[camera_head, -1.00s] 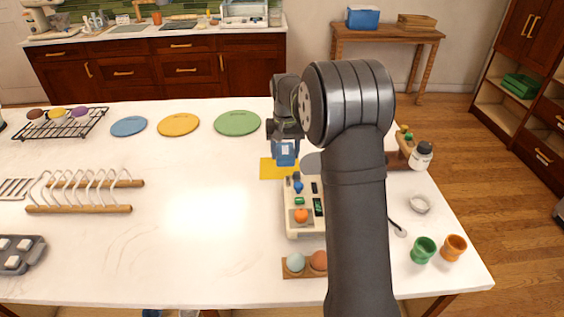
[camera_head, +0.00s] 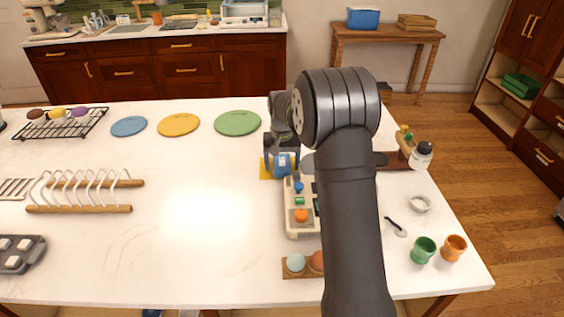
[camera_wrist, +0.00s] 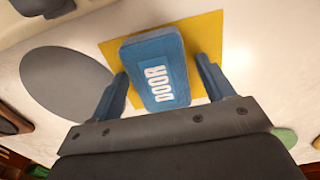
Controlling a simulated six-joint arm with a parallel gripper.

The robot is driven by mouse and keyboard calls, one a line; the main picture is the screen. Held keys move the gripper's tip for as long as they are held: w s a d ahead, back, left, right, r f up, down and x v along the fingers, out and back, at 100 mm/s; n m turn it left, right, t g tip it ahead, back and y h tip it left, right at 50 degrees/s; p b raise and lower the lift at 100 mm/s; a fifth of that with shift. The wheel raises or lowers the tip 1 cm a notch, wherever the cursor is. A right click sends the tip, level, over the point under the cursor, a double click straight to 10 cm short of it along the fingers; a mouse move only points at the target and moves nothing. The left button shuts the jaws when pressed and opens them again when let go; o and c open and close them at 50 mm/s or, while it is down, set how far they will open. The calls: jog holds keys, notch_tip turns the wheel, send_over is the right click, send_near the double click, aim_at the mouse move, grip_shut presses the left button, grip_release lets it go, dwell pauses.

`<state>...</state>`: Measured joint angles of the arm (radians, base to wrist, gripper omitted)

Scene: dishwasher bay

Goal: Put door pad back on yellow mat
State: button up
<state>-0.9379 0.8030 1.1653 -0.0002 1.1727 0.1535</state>
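The blue door pad (camera_wrist: 155,68), with white lettering DOOR, lies over the yellow mat (camera_wrist: 205,35) in the wrist view. It is slightly turned relative to my fingers. My gripper (camera_wrist: 162,68) is around the pad, one blue finger on each side, with small gaps showing, so it looks open. In the head view the pad (camera_head: 282,165) is low over the mat (camera_head: 265,172), between the fingertips of my gripper (camera_head: 282,162). My gripper and the pad hide much of the mat there.
A cream panel with coloured parts (camera_head: 292,225) stands just in front of the mat. A grey disc (camera_wrist: 65,82) lies beside the mat. Egg holder (camera_head: 290,274), green cup (camera_head: 424,250) and orange cup (camera_head: 454,247) are nearer. The table's middle left is clear.

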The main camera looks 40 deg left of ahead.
aim_at(282, 162)
notch_tip(282, 162, up, 12)
jog(key=shift+r, duration=0.2)
dwell(0.5)
notch_tip(282, 162, down, 12)
jog(key=shift+r, duration=1.85)
